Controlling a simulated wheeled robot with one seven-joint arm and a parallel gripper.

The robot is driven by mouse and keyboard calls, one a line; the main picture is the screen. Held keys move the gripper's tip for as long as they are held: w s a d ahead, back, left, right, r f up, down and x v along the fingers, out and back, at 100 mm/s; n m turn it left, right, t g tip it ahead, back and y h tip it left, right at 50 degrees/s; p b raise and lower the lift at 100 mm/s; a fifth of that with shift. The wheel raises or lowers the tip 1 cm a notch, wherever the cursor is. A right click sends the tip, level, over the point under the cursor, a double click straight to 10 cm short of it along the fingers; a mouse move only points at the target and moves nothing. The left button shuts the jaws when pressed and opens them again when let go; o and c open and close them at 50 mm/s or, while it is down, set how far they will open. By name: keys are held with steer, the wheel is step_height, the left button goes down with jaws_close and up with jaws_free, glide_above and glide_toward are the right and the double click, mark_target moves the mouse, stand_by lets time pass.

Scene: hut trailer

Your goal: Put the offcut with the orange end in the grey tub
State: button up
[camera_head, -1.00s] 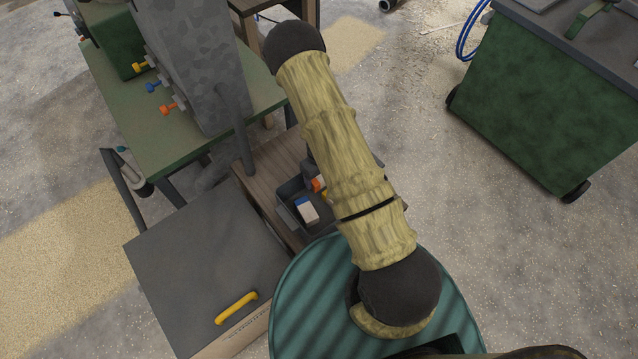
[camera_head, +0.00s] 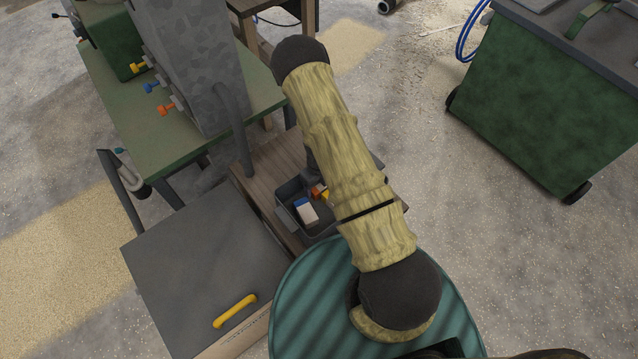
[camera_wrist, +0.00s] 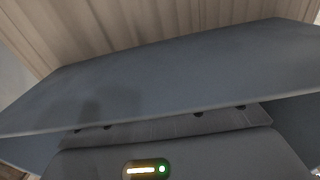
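The grey tub (camera_head: 318,233) stands on a brown wooden surface, partly hidden behind my arm. A pale offcut with a blue end (camera_head: 306,211) lies inside it. A small orange end (camera_head: 317,190) shows at the arm's edge, over or in the tub; the rest of that offcut is hidden. In the wrist view the tub's wall (camera_wrist: 160,85) fills the middle, close to the camera. My gripper's body (camera_wrist: 205,150) shows along the bottom there, at the tub. Its fingertips and anything between them are hidden in both views.
A dark-topped box with a yellow handle (camera_head: 235,311) stands left of the tub. A green bench (camera_head: 150,135) with a grey machine stands behind it. A green wheeled cabinet (camera_head: 545,110) is at the right, with open floor before it.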

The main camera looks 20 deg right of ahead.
steer(key=shift+o, duration=0.6)
steer(key=shift+r, duration=0.2)
step_height(320, 180, up, 12)
steer(key=p, duration=0.3)
